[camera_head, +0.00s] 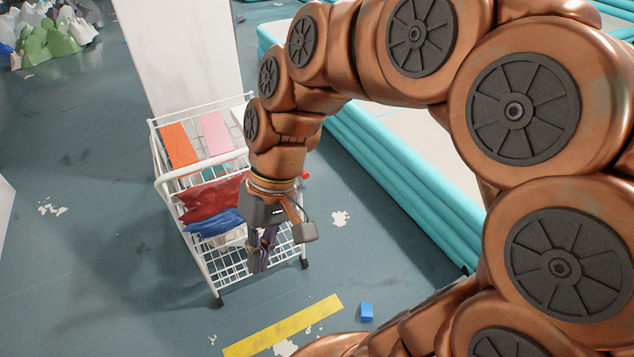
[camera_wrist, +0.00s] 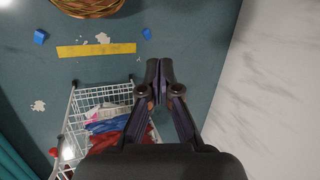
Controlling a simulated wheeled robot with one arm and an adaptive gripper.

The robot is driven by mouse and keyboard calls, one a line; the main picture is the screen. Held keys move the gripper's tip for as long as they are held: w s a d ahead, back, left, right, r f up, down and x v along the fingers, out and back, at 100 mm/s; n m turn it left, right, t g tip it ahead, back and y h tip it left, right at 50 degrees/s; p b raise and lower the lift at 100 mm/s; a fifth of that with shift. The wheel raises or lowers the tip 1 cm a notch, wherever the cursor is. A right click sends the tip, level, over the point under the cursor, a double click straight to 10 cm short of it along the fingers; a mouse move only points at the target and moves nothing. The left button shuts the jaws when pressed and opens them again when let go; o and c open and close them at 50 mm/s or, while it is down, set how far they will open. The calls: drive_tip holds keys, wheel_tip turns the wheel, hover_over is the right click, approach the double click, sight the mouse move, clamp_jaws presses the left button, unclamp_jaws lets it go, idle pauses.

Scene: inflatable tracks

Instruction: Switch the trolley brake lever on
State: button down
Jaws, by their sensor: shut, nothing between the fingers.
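The trolley (camera_head: 207,275) is a white wire cart standing on the floor at left of centre in the head view. It also shows at lower left in the wrist view (camera_wrist: 73,105). A small red part (camera_head: 304,175) shows at its right side, partly behind my wrist; red also shows at the cart's left in the wrist view (camera_wrist: 53,152). I cannot tell for sure whether this is the brake lever. My gripper (camera_head: 262,264) appears in front of the cart's near end, pointing down. Its shut, empty fingertips (camera_wrist: 159,68) show beyond the cart's upper right corner in the wrist view.
The cart holds red cloth (camera_head: 212,197), blue cloth (camera_head: 215,222), and orange (camera_head: 180,148) and pink (camera_head: 216,134) items. A teal inflatable wall (camera_head: 390,180) stands right, a white panel (camera_head: 180,50) behind. A yellow strip (camera_head: 283,326) and blue block (camera_head: 366,311) lie in front.

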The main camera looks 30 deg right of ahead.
drive_tip(key=w+d+f+m+t+y+b, duration=0.1)
drive_tip(key=w+d+f+y+b, duration=0.15)
drive_tip(key=w, duration=0.45)
drive_tip(key=w+d+f+t+y+b, duration=0.1)
drive_tip(key=w+y+b, duration=0.1)
drive_tip(key=w+b, duration=0.35)
drive_tip(key=w+d+f+m+t+y+b, duration=0.1)
drive_tip(key=w+f+y+b, duration=0.15)
drive_tip(key=w, duration=0.55)
drive_tip(key=w+d+f+m+t+y+b, duration=0.1)
drive_tip(key=w+d+f+m+t+b, duration=0.2)
drive_tip(key=d, duration=0.4)
drive_tip(key=w+d+f+t+y+b, duration=0.1)
drive_tip(key=w+d+f+t+b, duration=0.15)
drive_tip(key=w+d, duration=0.35)
drive_tip(key=d+f+m+t+h+b, duration=0.1)
drive_tip(key=d+f+m+t+b, duration=0.1)
drive_tip(key=d+f, duration=0.3)
drive_tip(key=s+d+f+m+t+h+b, duration=0.1)
drive_tip(key=d+f, duration=0.5)
drive_tip(key=d, duration=0.7)
drive_tip(key=d+f+m+t+h+b, duration=0.2)
drive_tip(key=d+f+t+b, duration=0.2)
drive_tip(key=d, duration=0.5)
drive_tip(key=shift+s+d+f+m, duration=0.3)
drive_tip(key=shift+d+f+m, duration=0.1)
drive_tip(key=shift+f, duration=0.55)
drive_tip(key=shift+t, duration=0.25)
